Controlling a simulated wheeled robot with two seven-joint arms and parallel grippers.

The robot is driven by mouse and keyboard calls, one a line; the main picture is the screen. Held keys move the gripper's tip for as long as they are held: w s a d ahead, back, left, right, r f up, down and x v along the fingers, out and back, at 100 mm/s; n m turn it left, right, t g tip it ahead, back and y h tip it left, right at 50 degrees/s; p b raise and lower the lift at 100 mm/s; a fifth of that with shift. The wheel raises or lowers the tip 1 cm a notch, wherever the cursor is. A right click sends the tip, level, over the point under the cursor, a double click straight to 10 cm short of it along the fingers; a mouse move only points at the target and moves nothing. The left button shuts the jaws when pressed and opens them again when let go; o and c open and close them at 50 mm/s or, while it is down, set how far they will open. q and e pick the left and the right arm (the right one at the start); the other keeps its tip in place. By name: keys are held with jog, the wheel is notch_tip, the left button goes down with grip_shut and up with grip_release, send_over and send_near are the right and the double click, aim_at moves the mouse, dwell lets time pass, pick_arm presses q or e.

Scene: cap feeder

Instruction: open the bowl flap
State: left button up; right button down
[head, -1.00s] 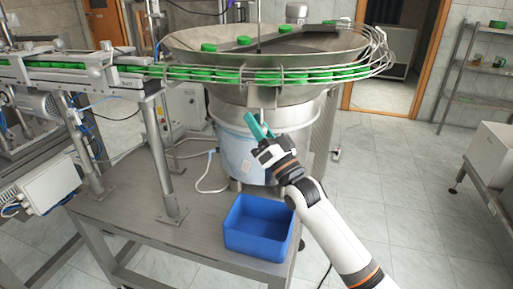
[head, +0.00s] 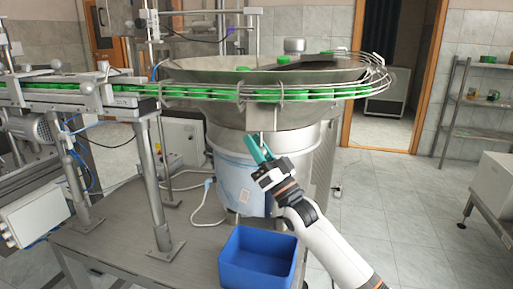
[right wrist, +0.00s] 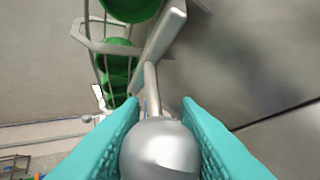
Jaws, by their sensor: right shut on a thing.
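The metal feeder bowl (head: 222,112) stands on a cylindrical base, with green caps (head: 205,94) running in a railed track around its rim. My right gripper (head: 258,147), with teal fingers, is just under the front of the bowl. In the right wrist view its fingers are shut on a shiny round metal knob (right wrist: 160,150). A thin rod (right wrist: 152,90) runs from the knob up to a narrow metal piece (right wrist: 160,40) beside the track. I cannot tell whether this piece is the flap, or how far the flap is open. My left gripper is not in view.
An empty blue bin (head: 258,262) sits on the metal table (head: 130,225) below the bowl. The cap conveyor (head: 60,95) runs off to the left. A shelf (head: 470,104) and a pale cabinet (head: 492,175) stand at the right, with open floor between.

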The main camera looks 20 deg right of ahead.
jog(key=shift+d+r, duration=0.15)
jog(key=c, duration=1.1)
grip_release()
jog(key=shift+w, duration=0.1)
jog(key=shift+f, duration=0.2)
jog(key=shift+s+f, duration=0.25)
jog(key=shift+f, duration=0.05)
jog(key=b+v, duration=0.2)
jog(key=v, duration=0.9)
jog(key=shift+s+d, duration=0.15)
jog(key=shift+d, duration=0.05)
jog(key=shift+r, duration=0.1)
